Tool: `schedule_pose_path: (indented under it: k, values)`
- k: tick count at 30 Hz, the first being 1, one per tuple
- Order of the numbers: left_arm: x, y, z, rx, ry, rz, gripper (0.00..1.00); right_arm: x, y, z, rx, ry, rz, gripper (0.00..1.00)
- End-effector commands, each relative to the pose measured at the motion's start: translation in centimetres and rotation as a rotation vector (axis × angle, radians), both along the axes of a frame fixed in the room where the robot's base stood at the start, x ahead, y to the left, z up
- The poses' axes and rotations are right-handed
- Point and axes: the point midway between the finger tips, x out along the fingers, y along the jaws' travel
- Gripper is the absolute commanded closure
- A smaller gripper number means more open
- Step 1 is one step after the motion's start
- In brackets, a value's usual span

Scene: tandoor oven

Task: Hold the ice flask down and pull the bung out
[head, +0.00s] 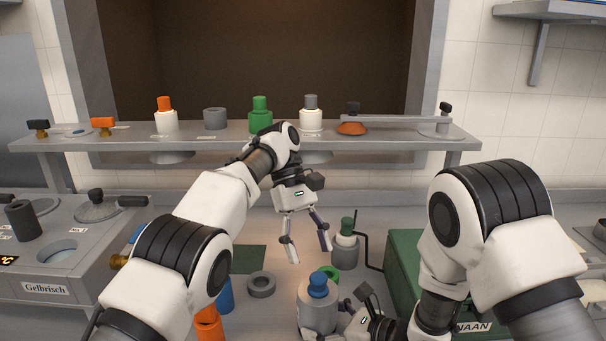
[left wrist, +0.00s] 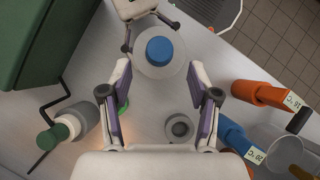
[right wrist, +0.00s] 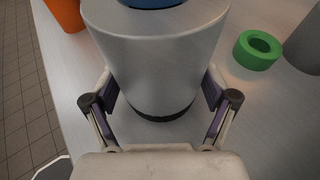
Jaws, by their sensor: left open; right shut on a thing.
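The ice flask (head: 318,312) is a grey cylinder standing upright on the counter, with a blue bung (head: 318,286) seated in its top. In the left wrist view the bung (left wrist: 160,50) shows from above. My right gripper (right wrist: 161,92) is shut around the lower flask body, one finger on each side; the flask's dark base ring shows between the fingers. My left gripper (head: 308,252) is open and empty, above and behind the bung, apart from it. In the left wrist view its fingers (left wrist: 158,72) point toward the flask.
A grey flask with green top (head: 345,247) and a green ring (head: 330,272) stand behind. A grey ring (head: 262,284) lies left, near blue (head: 225,295) and orange (head: 208,325) things. A green NAAN box (head: 402,262) stands right. A shelf (head: 235,138) crosses the back.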

Motion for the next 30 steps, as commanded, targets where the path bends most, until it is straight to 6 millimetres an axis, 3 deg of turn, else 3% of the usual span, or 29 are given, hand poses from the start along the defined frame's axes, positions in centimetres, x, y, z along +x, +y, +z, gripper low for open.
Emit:
schedule_pose_path:
  k: [6, 18, 30]
  values:
    - [-0.7, -0.4, -1.1, 0.002, 0.004, 0.000, 0.39, -0.1, 0.0, -0.2, -0.002, 0.004, 0.000, 0.57]
    - [-3.2, -1.8, -5.4, 0.001, 0.002, 0.000, 0.39, -0.1, 0.0, -0.2, -0.002, 0.004, 0.001, 0.57]
    - [-3.3, -1.9, -5.6, 0.000, 0.000, 0.001, 0.39, -0.1, 0.0, -0.2, -0.002, 0.004, 0.001, 0.57]
